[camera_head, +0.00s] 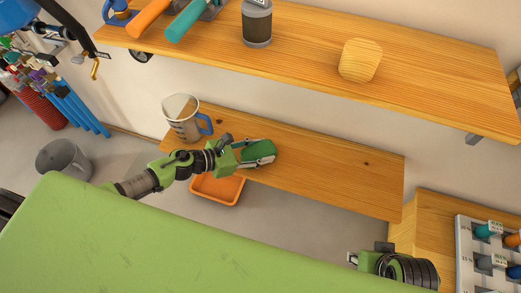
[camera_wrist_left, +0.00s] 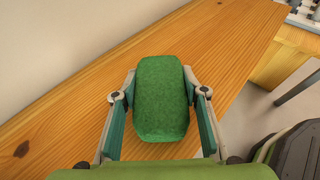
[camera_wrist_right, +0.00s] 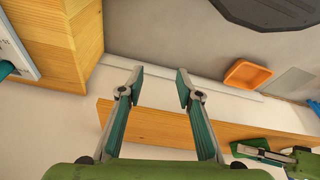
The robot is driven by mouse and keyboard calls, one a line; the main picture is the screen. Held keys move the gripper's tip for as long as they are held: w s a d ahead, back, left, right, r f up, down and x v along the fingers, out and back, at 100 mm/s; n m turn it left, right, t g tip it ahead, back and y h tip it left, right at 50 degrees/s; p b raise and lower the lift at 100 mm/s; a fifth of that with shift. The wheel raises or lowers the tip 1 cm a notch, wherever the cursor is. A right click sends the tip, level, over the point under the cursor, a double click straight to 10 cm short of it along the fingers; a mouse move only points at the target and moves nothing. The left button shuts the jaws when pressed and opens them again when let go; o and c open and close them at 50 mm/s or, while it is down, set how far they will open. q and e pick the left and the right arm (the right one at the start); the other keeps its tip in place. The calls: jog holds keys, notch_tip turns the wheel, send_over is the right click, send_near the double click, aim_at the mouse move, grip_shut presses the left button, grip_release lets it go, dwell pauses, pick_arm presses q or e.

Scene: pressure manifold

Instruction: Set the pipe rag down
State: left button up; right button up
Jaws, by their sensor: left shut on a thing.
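The pipe rag is a green, rounded block-like bundle (camera_wrist_left: 161,98) between the fingers of my left gripper (camera_wrist_left: 160,108). In the head view the rag (camera_head: 258,151) and left gripper (camera_head: 252,153) are over the left half of the lower wooden shelf (camera_head: 330,170). My left gripper is shut on the rag from both sides. I cannot tell whether the rag touches the board. My right gripper (camera_wrist_right: 158,88) is open and empty, away from the rag; its wrist shows at the lower right of the head view.
A measuring jug (camera_head: 183,122) stands on the lower shelf's left end. An orange tray (camera_head: 217,190) is below its front edge. The upper shelf (camera_head: 300,45) holds a dark canister (camera_head: 257,24) and a wooden block (camera_head: 360,60). The lower shelf is clear right of the rag.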

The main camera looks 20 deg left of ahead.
pick_arm(q)
jog(key=o, duration=1.1)
pick_arm(e)
jog(key=shift+r, duration=0.2)
pick_arm(q)
jog(key=shift+r, duration=0.1)
jog(key=shift+v, duration=0.8)
jog(key=v, duration=0.9)
jog(key=shift+s+a+r+p, duration=0.15)
jog(key=shift+s+a+p, duration=0.1)
jog(key=shift+p, duration=0.15)
jog(key=shift+s+a+r, duration=0.15)
jog(key=shift+s+a, duration=0.05)
jog(key=shift+a, duration=0.05)
pick_arm(e)
jog(key=x, duration=0.2)
jog(key=shift+s+f, duration=0.2)
jog(key=shift+f, duration=0.3)
jog(key=shift+w+a+r, duration=0.1)
